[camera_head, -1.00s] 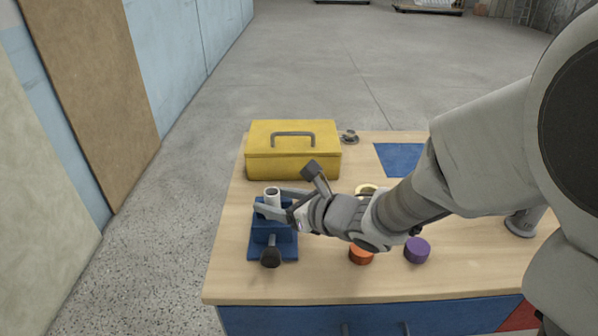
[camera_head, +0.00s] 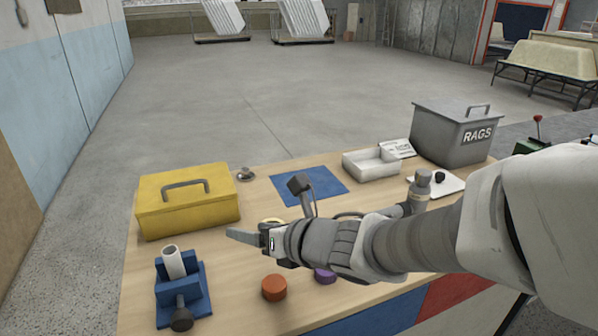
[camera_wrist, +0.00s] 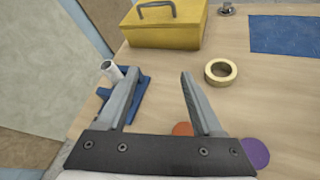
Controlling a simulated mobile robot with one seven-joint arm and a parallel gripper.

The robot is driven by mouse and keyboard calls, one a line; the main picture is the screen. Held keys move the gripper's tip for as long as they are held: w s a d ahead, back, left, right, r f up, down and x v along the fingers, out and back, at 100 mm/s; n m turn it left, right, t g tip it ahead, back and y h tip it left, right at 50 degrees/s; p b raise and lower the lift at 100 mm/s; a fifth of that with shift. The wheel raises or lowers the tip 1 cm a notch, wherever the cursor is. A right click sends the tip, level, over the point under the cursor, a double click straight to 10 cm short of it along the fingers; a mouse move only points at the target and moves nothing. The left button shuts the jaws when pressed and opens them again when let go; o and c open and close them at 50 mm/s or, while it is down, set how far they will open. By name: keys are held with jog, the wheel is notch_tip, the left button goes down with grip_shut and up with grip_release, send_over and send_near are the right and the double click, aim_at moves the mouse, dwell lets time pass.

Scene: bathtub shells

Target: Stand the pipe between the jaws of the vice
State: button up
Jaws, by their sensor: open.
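The blue vice (camera_head: 183,290) stands at the left front of the workbench. The pale pipe (camera_head: 174,262) stands in the vice, its open end up, leaning slightly; how its lower part sits between the jaws is hidden. My gripper (camera_head: 245,238) is to the right of the pipe, apart from it, and holds nothing. In the wrist view my gripper (camera_wrist: 155,82) has its two fingers spread wide with bare wood between them. There the pipe (camera_wrist: 110,70) shows left of the left finger, which partly hides the vice (camera_wrist: 138,92).
A yellow toolbox (camera_head: 188,205) stands behind the vice. A tape roll (camera_wrist: 221,72), an orange disc (camera_head: 275,288) and a purple disc (camera_head: 325,276) lie near my gripper. A blue mat (camera_head: 308,186), white tray (camera_head: 371,163) and grey rags bin (camera_head: 456,133) are farther right.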

jog(key=s+d+r+m+t+h, duration=0.1)
jog(key=d+r+m+h, duration=0.2)
jog(key=d+m+h, duration=1.1)
jog(key=s+d+m+g+y, duration=0.2)
jog(key=s+m, duration=0.5)
jog(key=m, duration=0.6)
jog(key=s+d+f+m+g+y, duration=0.1)
jog(key=s+d+m+g+y, duration=0.1)
jog(key=s+m, duration=0.5)
jog(key=shift+s+d+m+g+y, duration=0.2)
jog(key=shift+m+g+y, duration=0.35)
jog(key=shift+m, duration=2.75)
